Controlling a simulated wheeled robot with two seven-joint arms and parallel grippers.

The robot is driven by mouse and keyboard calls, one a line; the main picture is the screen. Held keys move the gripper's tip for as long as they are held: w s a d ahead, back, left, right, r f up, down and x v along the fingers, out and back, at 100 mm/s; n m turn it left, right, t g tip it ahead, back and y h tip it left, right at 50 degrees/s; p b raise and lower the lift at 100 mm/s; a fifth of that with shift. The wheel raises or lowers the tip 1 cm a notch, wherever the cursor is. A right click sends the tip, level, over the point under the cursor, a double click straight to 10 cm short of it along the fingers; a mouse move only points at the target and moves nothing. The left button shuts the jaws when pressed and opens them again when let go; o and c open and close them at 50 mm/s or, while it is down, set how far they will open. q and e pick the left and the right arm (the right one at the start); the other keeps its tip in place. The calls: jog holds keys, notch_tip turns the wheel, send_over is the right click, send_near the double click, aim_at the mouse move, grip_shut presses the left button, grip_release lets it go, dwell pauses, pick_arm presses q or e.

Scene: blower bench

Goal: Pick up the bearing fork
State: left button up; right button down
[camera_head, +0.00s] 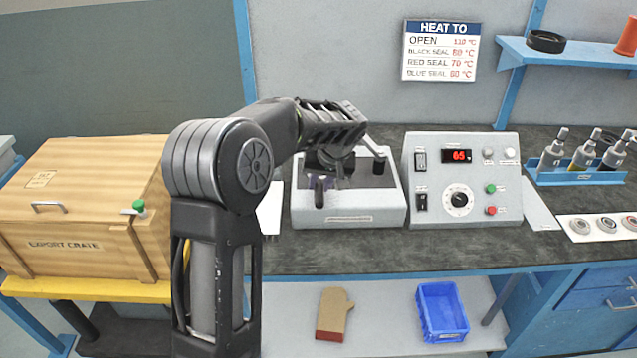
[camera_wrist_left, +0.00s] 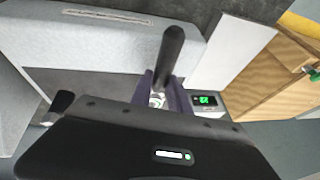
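A dark rounded rod, seemingly the bearing fork's handle (camera_wrist_left: 172,52), shows in the left wrist view over the front of a light grey bench unit (camera_head: 350,208). Its fork end is hidden behind my gripper body, so I cannot be sure what it is. My left gripper (camera_head: 320,184) reaches down over the left part of this unit. In the left wrist view its purplish fingers (camera_wrist_left: 165,96) stand on both sides of the rod's lower end. Whether they press on it is unclear. My right gripper is not in view.
A control box (camera_head: 462,178) reading 65 stands right of the unit. A dark post (camera_head: 380,162) rises from the unit. A wooden export crate (camera_head: 85,215) is at the left, bottles (camera_head: 555,150) at the right.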

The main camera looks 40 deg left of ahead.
aim_at(320, 183)
pick_arm(q)
grip_shut()
jog(key=shift+r, duration=0.15)
dwell(0.4)
notch_tip(320, 183, up, 10)
jog(key=shift+b, duration=0.35)
dwell(0.5)
